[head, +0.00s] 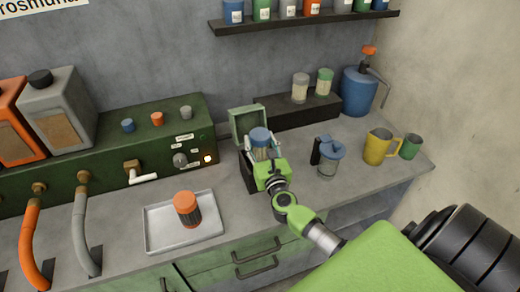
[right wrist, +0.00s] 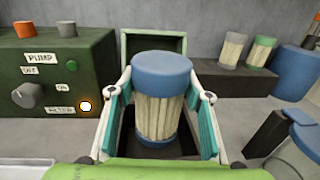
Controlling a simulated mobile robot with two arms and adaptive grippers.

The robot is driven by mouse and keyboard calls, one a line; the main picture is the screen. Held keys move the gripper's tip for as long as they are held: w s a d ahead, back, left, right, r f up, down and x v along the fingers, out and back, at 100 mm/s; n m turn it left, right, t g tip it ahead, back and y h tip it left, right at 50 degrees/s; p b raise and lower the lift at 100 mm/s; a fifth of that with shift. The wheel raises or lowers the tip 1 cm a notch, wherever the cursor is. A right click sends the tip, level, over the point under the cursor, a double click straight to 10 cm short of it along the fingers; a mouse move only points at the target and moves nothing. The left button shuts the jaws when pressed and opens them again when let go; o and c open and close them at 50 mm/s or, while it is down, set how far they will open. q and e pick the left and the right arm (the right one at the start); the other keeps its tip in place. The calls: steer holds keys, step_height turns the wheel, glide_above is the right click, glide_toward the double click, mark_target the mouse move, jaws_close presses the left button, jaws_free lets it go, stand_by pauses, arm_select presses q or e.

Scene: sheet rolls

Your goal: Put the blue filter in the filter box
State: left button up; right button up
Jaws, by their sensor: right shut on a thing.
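The blue filter (head: 260,137) has blue end caps and a pale pleated body, and it stands upright. My right gripper (head: 262,160) is shut on it. In the right wrist view the blue filter (right wrist: 162,95) is between the two teal finger pads. The filter box (head: 247,178) is dark with a green lid standing open at the back; the open lid of the filter box also shows in the right wrist view (right wrist: 112,60). The filter is at the box's dark opening, its lower end apparently within it; whether it touches the bottom is hidden. My left gripper is not in view.
An orange-capped filter (head: 187,208) stands on a metal tray (head: 155,238) at the left. The green pump unit (head: 150,140) is left of the box, its lamp lit. A clear blue-lidded housing (head: 328,160) and a yellow jug (head: 377,147) stand to the right. Spare filters (head: 300,88) stand behind.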

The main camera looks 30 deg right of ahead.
steer(key=shift+f, duration=1.15)
steer(key=shift+f+b, duration=0.65)
steer(key=shift+b, duration=0.15)
steer(key=o, duration=1.3)
steer(key=shift+a, duration=0.1)
steer(key=shift+s, duration=0.1)
steer(key=shift+r, duration=0.1)
